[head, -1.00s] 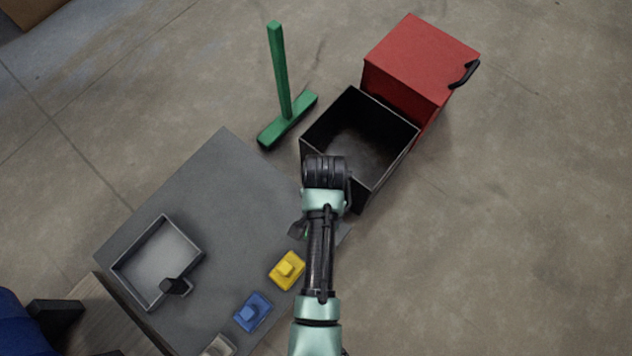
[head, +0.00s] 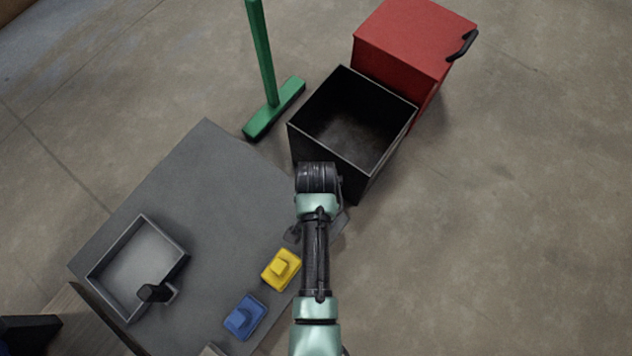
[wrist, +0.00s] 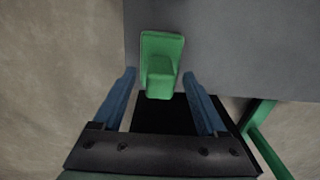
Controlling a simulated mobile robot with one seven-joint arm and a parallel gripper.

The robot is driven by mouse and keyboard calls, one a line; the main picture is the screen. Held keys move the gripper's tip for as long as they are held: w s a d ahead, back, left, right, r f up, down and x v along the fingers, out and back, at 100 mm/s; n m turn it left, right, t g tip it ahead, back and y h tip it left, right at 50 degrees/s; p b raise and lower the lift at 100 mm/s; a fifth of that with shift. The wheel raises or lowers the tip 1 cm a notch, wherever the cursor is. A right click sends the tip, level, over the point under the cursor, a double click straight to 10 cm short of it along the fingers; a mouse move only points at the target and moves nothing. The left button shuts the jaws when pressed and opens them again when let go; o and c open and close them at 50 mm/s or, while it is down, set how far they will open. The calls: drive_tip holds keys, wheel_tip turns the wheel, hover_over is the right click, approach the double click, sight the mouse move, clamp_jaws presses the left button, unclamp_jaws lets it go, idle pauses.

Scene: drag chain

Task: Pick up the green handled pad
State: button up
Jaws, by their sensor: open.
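The green handled pad (wrist: 161,62) lies on the grey table (wrist: 220,40) near its edge in the wrist view, with its block handle facing me. My gripper (wrist: 157,82) is open and empty, with its two blue fingers on either side of the pad's near end. I cannot tell how far above the pad the fingertips are. In the head view my arm hides the green pad.
On the table are a yellow handled pad (head: 281,269), a blue one (head: 245,317) and a grey tray (head: 98,279). An open black bin (head: 308,155), a red box (head: 412,40) and a green broom (head: 275,110) stand beyond it.

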wheel_tip(320, 180, down, 3)
drive_tip(key=shift+r+b, duration=0.2)
drive_tip(key=shift+b, duration=0.45)
clamp_jaws()
